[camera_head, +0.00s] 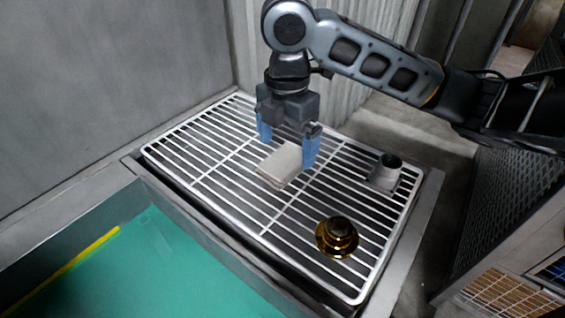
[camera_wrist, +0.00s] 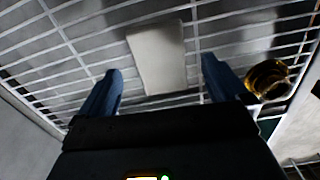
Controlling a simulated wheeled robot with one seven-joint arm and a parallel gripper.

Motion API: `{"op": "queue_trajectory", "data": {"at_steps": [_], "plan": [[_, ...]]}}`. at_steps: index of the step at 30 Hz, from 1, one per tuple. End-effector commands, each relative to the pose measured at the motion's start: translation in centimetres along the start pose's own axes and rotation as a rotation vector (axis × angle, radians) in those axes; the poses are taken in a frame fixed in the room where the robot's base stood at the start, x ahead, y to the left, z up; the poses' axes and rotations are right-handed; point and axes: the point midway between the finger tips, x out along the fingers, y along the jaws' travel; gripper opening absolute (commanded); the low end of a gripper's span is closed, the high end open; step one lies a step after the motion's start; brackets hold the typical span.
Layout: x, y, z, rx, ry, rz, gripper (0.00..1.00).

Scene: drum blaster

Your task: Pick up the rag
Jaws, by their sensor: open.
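The rag (camera_head: 280,165) is a folded, pale grey-beige block lying on a white wire rack (camera_head: 215,180). In the wrist view the rag (camera_wrist: 157,57) lies ahead of and between my two blue fingers. My gripper (camera_head: 287,148) is open, pointing down above the rack, with a finger on either side of the rag in the head view. In the wrist view my gripper (camera_wrist: 160,82) shows a clear gap between its fingers and the rag. Whether the fingertips reach down to the rag's height is hard to tell.
A shiny gold-and-dark round part (camera_head: 337,237) sits on the rack near its front right; it also shows in the wrist view (camera_wrist: 268,78). A grey metal fitting (camera_head: 386,172) stands at the rack's right. A teal-floored basin (camera_head: 150,270) lies at front left. A grey wall (camera_head: 110,80) rises behind.

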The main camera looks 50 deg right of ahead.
Motion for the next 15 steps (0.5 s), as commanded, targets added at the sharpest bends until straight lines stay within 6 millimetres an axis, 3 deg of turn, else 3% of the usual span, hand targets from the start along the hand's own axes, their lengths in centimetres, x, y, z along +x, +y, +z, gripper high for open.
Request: {"op": "queue_trajectory", "data": {"at_steps": [6, 15], "plan": [[2.9, 0.1, 0.0, 0.001, 0.001, -0.001, 1.00], [3.2, 0.1, 0.0, 0.000, 0.001, 0.001, 1.00]]}}
